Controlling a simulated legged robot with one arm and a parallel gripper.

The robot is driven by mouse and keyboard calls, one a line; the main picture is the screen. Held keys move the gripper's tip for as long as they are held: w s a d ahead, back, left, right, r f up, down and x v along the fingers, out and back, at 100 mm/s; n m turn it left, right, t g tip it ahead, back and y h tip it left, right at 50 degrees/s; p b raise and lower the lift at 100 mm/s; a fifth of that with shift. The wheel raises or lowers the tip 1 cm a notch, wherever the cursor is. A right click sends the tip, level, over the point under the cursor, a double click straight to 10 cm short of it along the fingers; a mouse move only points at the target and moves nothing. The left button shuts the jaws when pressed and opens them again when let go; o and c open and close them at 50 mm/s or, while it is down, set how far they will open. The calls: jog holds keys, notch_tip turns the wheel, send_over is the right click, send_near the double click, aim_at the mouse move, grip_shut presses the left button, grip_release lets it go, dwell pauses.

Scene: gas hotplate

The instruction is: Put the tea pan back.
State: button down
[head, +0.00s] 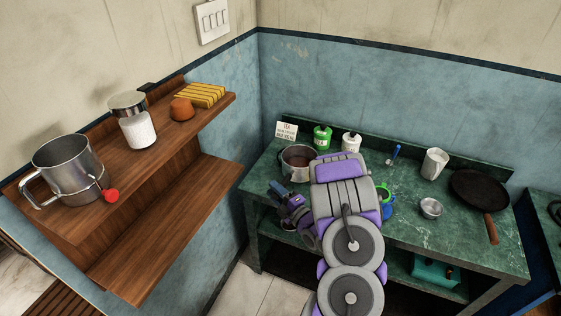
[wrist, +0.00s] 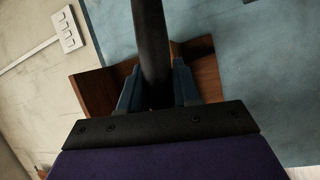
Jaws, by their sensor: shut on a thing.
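The tea pan (head: 298,162) is a round metal pan with reddish-brown contents, at the back left corner of the green counter in the head view. I cannot tell whether its base touches the counter. My gripper (head: 281,194) is in front of it, at the counter's left front, partly hidden by my own arm. In the wrist view my gripper (wrist: 158,90) is shut on a black handle (wrist: 151,45), which runs up out of the picture between the two blue-grey fingers. The pan's body is not visible there.
The green counter (head: 463,238) also holds a green canister (head: 322,137), a white canister (head: 351,142), a metal jug (head: 434,163), a small bowl (head: 431,208) and a frying pan (head: 480,190). A wooden shelf (head: 150,165) at left bears a large mug (head: 68,170) and a jar (head: 134,122).

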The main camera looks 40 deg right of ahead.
jog(key=w+d+f+b, duration=0.2)
jog(key=w+d+f, duration=0.2)
jog(key=w+d, duration=0.5)
jog(key=shift+w+f+b, duration=0.35)
jog(key=shift+w+b, duration=0.05)
jog(key=shift+w, duration=1.05)
jog(key=c, duration=0.8)
grip_release()
jog(key=shift+d, duration=0.1)
jog(key=shift+s, duration=0.15)
